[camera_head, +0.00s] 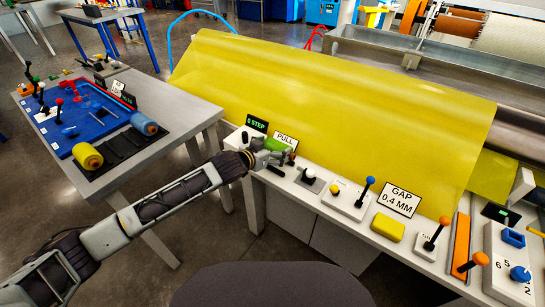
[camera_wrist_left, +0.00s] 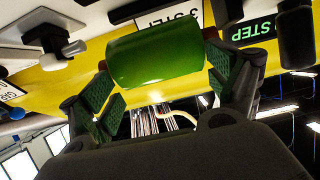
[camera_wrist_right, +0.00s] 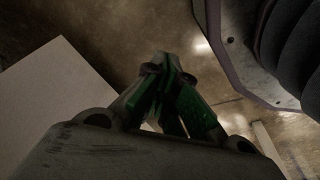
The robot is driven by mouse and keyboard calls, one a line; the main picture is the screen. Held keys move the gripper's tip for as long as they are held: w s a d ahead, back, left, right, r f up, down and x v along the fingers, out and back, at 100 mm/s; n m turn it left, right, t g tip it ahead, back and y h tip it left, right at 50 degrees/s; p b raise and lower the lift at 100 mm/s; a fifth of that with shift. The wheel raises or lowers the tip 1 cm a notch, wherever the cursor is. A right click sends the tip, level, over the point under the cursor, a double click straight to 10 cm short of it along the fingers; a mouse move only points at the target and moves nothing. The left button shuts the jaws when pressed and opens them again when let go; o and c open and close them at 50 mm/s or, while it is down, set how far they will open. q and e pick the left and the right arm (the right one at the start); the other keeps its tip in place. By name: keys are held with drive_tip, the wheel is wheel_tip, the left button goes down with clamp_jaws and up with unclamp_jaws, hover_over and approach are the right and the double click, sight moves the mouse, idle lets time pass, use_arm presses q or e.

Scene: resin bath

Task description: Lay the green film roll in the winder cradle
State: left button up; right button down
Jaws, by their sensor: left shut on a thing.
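The green film roll (camera_head: 275,145) is at the left end of the white control bench, by the PULL sign. My left gripper (camera_head: 268,155) is shut on it. In the left wrist view the green roll (camera_wrist_left: 155,54) lies across between the fingers; I cannot tell whether it touches the bench. A dark rack (camera_head: 108,160) on the left table has a yellow roll (camera_head: 87,156) and a blue roll (camera_head: 144,123) at its ends, with bare space between. I cannot tell which part is the winder cradle. My right gripper (camera_wrist_right: 165,70) is shut and empty, over the floor.
A blue tray (camera_head: 75,142) with red parts lies behind the rack. The bench has a 0 STEP display (camera_head: 257,123), levers, a yellow block (camera_head: 388,227) and a GAP sign (camera_head: 398,200). A yellow film sheet (camera_head: 330,110) slopes behind. Open floor separates table and bench.

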sight(273, 167)
use_arm(q)
drive_tip(key=shift+f, duration=0.65)
wheel_tip(273, 167, down, 2)
drive_tip(key=shift+f+b, duration=0.1)
drive_tip(key=shift+b, duration=0.3)
drive_tip(key=shift+f, duration=0.1)
use_arm(e)
drive_tip(key=shift+w+a+r, duration=0.1)
drive_tip(key=shift+a+r, duration=0.15)
drive_tip(key=shift+r, duration=0.25)
drive_tip(key=shift+a+r, duration=0.2)
drive_tip(key=shift+r, duration=0.3)
use_arm(q)
drive_tip(key=shift+f, duration=0.25)
use_arm(e)
drive_tip(key=shift+w, duration=0.2)
use_arm(q)
drive_tip(key=o, duration=1)
use_arm(e)
drive_tip(key=shift+r, duration=0.1)
